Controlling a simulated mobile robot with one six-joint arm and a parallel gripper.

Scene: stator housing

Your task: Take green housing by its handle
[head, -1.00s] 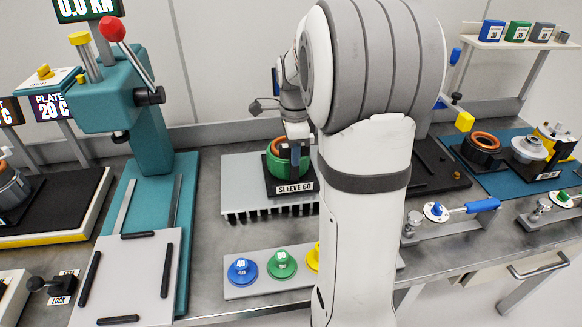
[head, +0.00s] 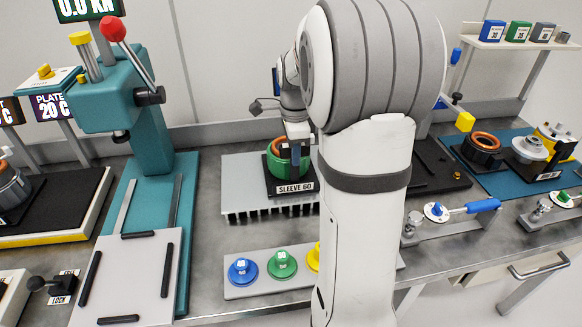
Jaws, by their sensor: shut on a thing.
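The green housing (head: 275,168) sits upright on the black plate labelled "SLEEVE 60" (head: 296,187) in the head view, with an orange-brown ring showing at its top. My gripper (head: 296,158) reaches down over the right side of the housing and is shut at it. The handle itself is hidden behind the fingers and my arm. The housing's right edge is also partly covered by my arm.
The grey finned stand (head: 240,190) carries the plate. A teal press (head: 140,120) stands at the left. In front is a rack of blue (head: 242,271), green (head: 282,264) and yellow knobs.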

